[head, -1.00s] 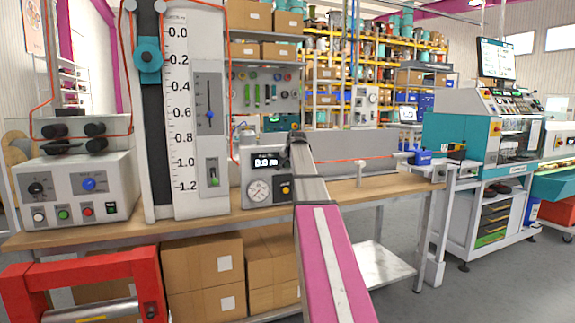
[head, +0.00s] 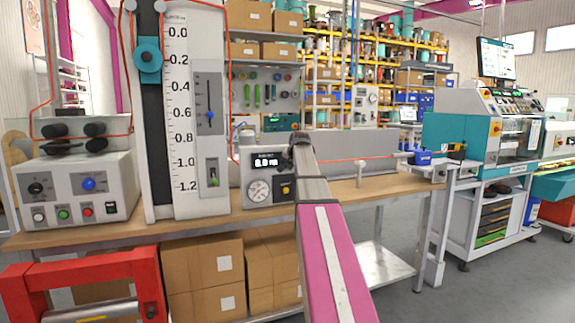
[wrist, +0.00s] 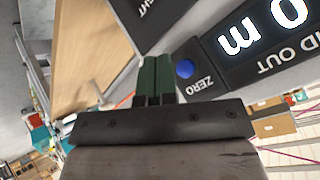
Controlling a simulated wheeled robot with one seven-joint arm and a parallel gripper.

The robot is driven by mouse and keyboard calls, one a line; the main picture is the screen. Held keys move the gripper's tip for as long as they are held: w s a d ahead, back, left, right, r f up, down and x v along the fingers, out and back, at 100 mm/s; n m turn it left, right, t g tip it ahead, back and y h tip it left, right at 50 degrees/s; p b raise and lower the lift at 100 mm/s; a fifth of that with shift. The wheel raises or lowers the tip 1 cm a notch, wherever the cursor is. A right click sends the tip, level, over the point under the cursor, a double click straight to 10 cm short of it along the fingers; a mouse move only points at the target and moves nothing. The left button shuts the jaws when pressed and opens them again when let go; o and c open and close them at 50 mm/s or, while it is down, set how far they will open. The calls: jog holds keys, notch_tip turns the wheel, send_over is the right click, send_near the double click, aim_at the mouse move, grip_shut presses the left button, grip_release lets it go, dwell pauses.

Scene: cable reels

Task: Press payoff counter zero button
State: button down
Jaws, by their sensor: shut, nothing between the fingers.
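The payoff counter is a grey box (head: 258,196) on the bench in the head view, with a black display (head: 264,163) that appears to read 0.0 m. A round gauge (head: 259,191) sits below it. In the wrist view the blue button (wrist: 184,69) marked ZERO sits beside the upside-down display (wrist: 265,40). My gripper (wrist: 156,62) has its dark green fingers shut together and empty, with the tips just left of the blue button in that view. I cannot tell whether they touch the panel. In the head view my gripper (head: 298,138) and wrist cover the counter's right side.
The tall scale column (head: 187,115) stands left of the counter, and a grey control box (head: 75,188) is farther left. A red cable (head: 345,161) runs right along the wooden bench (head: 400,185) past a small post (head: 360,172). The bench front there is largely clear.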

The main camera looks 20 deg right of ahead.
jog(key=s, duration=0.3)
jog(key=shift+s, duration=0.3)
dwell(0.6)
jog(key=s+a+f+n+g, duration=0.2)
jog(key=s+a+f, duration=0.4)
jog(key=f, duration=0.6)
jog(key=s+a+f+n+g+y, duration=0.15)
jog(key=s+a+f, duration=0.5)
jog(key=f, duration=0.65)
jog(key=s+a+f+n+g+h, duration=0.1)
jog(key=s+a+f+n+g, duration=0.15)
jog(key=s+a+f, duration=0.65)
jog(key=s+a+f+n+g, duration=0.1)
jog(key=s+f+n+g, duration=0.1)
jog(key=s+f, duration=0.8)
notch_tip(320, 180, down, 3)
jog(key=shift+s+a+f+g, duration=0.1)
jog(key=shift+s+a+g, duration=0.1)
jog(key=shift+g, duration=0.2)
